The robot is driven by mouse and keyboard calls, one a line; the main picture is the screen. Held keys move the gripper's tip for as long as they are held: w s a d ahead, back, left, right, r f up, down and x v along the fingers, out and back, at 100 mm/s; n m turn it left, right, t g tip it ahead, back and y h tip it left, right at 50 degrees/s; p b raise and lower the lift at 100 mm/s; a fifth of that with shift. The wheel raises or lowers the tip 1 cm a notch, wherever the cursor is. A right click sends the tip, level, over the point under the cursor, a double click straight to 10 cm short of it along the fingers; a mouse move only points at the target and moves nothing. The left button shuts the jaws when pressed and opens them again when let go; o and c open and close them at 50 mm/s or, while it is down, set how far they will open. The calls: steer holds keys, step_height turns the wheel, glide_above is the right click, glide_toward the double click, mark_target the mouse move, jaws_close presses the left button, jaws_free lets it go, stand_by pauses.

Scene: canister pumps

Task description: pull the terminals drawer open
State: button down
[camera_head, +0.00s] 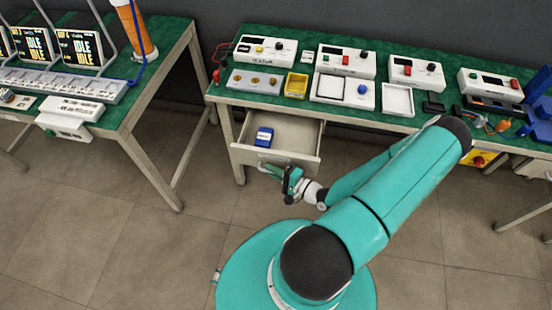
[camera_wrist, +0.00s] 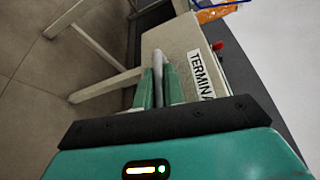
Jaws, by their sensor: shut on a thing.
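The terminals drawer (camera_head: 301,148) is under the left end of the right-hand bench in the head view. It stands pulled out, with its inside showing and a blue box (camera_head: 264,137) lying in it. In the wrist view the drawer front (camera_wrist: 176,40) is pale and carries a label (camera_wrist: 201,75) reading "TERMIN", the rest cut off or hidden. My gripper (camera_head: 284,172) is at the drawer front. In the wrist view its two teal fingers (camera_wrist: 159,88) are shut on the grey bar handle (camera_wrist: 158,65).
Another bench (camera_head: 130,112) with screens stands at left. Tiled floor (camera_head: 130,230) lies clear between the benches and in front.

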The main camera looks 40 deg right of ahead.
steer(key=shift+s+a, duration=0.55)
steer(key=shift+a, duration=0.05)
steer(key=c, duration=1.5)
jaws_free()
steer(key=v, duration=1.3)
steer(key=shift+s, duration=0.35)
